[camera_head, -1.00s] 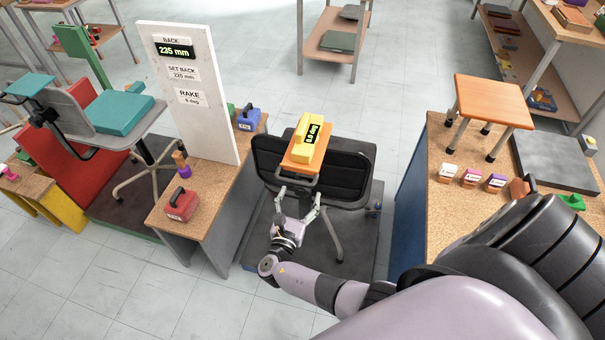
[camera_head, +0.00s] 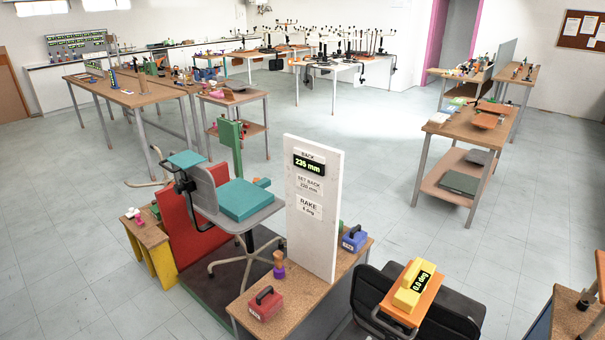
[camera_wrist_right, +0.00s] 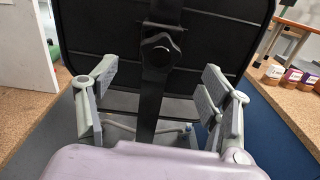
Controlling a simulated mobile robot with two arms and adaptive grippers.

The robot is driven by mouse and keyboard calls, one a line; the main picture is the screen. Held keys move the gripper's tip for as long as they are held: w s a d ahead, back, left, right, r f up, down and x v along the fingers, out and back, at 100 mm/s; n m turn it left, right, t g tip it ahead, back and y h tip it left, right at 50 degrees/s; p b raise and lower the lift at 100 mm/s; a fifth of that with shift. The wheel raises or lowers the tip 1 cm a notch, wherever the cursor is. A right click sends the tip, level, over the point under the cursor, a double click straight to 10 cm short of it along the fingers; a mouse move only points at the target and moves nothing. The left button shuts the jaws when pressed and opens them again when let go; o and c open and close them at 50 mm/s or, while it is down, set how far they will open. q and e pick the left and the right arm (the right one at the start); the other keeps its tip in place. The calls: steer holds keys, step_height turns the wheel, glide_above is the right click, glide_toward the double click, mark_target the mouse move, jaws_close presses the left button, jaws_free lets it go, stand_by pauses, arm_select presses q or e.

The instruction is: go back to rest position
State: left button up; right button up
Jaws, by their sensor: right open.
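In the right wrist view my right gripper (camera_wrist_right: 160,78) is open and holds nothing. Its two fingers stand wide apart, one on each side of a black upright bar with a knob (camera_wrist_right: 160,50) on the black chair back (camera_wrist_right: 220,35). I cannot tell how far the fingers are from the back. In the head view the black chair (camera_head: 455,315) is cut off by the bottom edge, with an orange plate and a yellow gauge (camera_head: 413,284) reading 0.0 deg on it. Neither gripper shows in the head view, and my left gripper is in no view.
A white sign board (camera_head: 325,245) stands on a cork-topped bench beside a red block (camera_head: 266,303) and a blue block (camera_head: 355,238). Left of it is a chair with a teal pad (camera_head: 240,200). Open floor (camera_head: 330,140) lies beyond, with benches around.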

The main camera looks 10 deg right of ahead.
steer(key=s+f+m+g+y+b, duration=0.1)
steer(key=s+f+m+g+y, duration=0.15)
steer(key=s+f, duration=0.5)
steer(key=s+d+f+m+g+y+b, duration=0.1)
steer(key=s+f+m+g+y, duration=0.3)
steer(key=f, duration=0.7)
steer(key=s+f+g+y+b, duration=0.1)
steer(key=s+f, duration=0.6)
steer(key=f, duration=0.2)
steer(key=s+a+f+m+g+y+b, duration=0.1)
steer(key=s+f+m+y, duration=0.1)
steer(key=s+f+m, duration=0.2)
steer(key=s+a+f+m+g+y+b, duration=0.1)
steer(key=s+a+f+m+y, duration=0.1)
steer(key=s+f+m, duration=0.2)
steer(key=s+a+f+m+g+y+b, duration=0.1)
steer(key=s+f+m, duration=0.3)
steer(key=s+m, duration=0.4)
steer(key=s+a+y, duration=0.1)
steer(key=s, duration=0.4)
steer(key=shift+s+a, duration=0.2)
steer(key=shift+s, duration=0.2)
